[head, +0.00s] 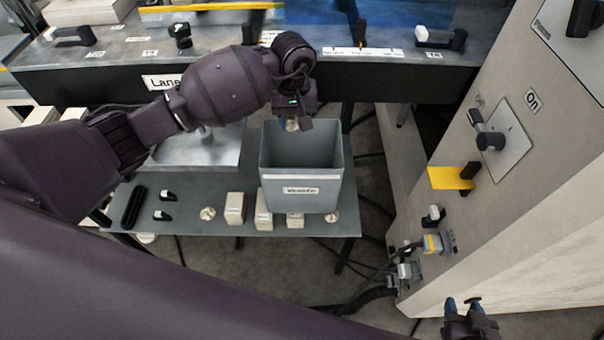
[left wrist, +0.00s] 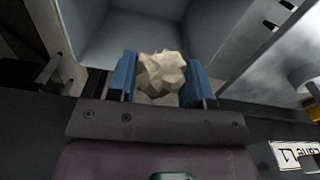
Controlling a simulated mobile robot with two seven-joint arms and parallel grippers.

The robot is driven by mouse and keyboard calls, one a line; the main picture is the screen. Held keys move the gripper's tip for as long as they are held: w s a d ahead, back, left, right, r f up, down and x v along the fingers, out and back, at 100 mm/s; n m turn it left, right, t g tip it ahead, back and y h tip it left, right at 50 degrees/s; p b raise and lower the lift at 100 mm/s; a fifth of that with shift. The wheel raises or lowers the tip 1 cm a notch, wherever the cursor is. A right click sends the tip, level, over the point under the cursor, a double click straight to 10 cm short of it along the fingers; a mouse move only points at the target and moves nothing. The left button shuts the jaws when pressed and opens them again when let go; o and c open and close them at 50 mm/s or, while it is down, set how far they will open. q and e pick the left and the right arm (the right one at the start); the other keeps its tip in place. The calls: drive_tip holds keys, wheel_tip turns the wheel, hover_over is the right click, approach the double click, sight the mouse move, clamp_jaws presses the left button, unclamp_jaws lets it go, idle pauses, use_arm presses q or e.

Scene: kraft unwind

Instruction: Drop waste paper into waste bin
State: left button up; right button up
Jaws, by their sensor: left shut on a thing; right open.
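A grey waste bin (head: 300,205) with a white label stands on the low table in the head view, its open top facing up. My left gripper (head: 293,124) is over the bin's far rim. In the left wrist view my left gripper (left wrist: 162,78) has its blue fingers shut on a crumpled cream waste paper (left wrist: 163,70). The bin's grey inside (left wrist: 125,40) shows behind the paper there. The paper is mostly hidden by my wrist in the head view. My right gripper (head: 466,304) is open and empty at the lower right of the head view.
A dark machine beam (head: 400,80) runs behind the bin. A pale control cabinet (head: 530,190) with switches stands at the right.

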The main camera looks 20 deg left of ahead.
use_arm(q)
drive_tip(key=o, duration=0.9)
drive_tip(key=shift+o, duration=0.2)
wheel_tip(320, 180, up, 11)
drive_tip(key=shift+f, duration=0.1)
idle(0.3)
